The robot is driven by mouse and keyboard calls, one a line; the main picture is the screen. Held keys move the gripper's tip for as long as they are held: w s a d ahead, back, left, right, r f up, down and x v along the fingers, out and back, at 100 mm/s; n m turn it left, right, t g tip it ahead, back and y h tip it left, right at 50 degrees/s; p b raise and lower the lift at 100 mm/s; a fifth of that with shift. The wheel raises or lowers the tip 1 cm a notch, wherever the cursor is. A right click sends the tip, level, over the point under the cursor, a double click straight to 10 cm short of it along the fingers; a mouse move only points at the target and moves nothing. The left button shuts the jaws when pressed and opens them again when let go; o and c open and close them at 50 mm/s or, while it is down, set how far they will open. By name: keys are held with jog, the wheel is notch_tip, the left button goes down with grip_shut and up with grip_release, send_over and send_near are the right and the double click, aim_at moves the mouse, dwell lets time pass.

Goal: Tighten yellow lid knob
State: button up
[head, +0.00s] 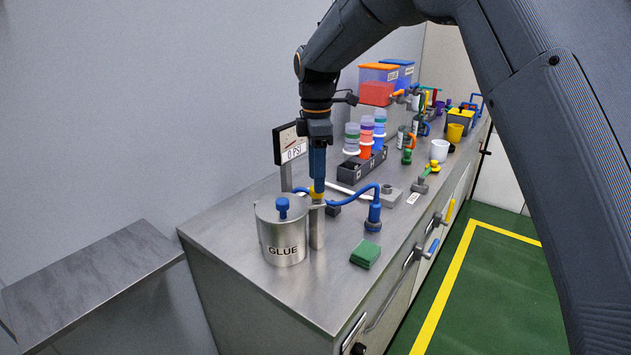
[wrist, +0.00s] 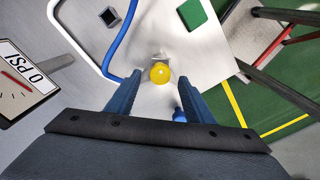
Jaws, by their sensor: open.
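The yellow lid knob (head: 317,194) sits beside the glue pot, on a bracket at the top of a metal cylinder (head: 317,228). My gripper (head: 318,187) points straight down over the knob. In the wrist view the round yellow knob (wrist: 160,73) lies between the fingertips of my gripper (wrist: 158,76), with a visible gap on each side. The fingers are open and hold nothing. The steel glue pot (head: 283,245), marked GLUE, has a blue knob (head: 283,206) on its lid.
A gauge sign (head: 291,145) reading 0 PSI stands behind the pot. A blue hose (head: 350,190) runs to a blue nozzle (head: 374,214) at the right. A green block (head: 365,254) lies near the bench's front edge. Racked bottles and bins stand farther back.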

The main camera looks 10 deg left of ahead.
jog(key=shift+f+p, duration=0.3)
jog(key=shift+f, duration=1.2)
jog(key=shift+c, duration=0.2)
jog(key=c, duration=1)
jog(key=m+p, duration=0.1)
jog(key=m, duration=0.3)
jog(key=shift+r+m, duration=0.1)
jog(key=shift+m, duration=0.3)
jog(key=m, duration=0.4)
jog(key=shift+w+p, duration=0.1)
jog(key=shift+p, duration=0.3)
jog(key=shift+m, duration=0.3)
jog(key=shift+r, duration=0.1)
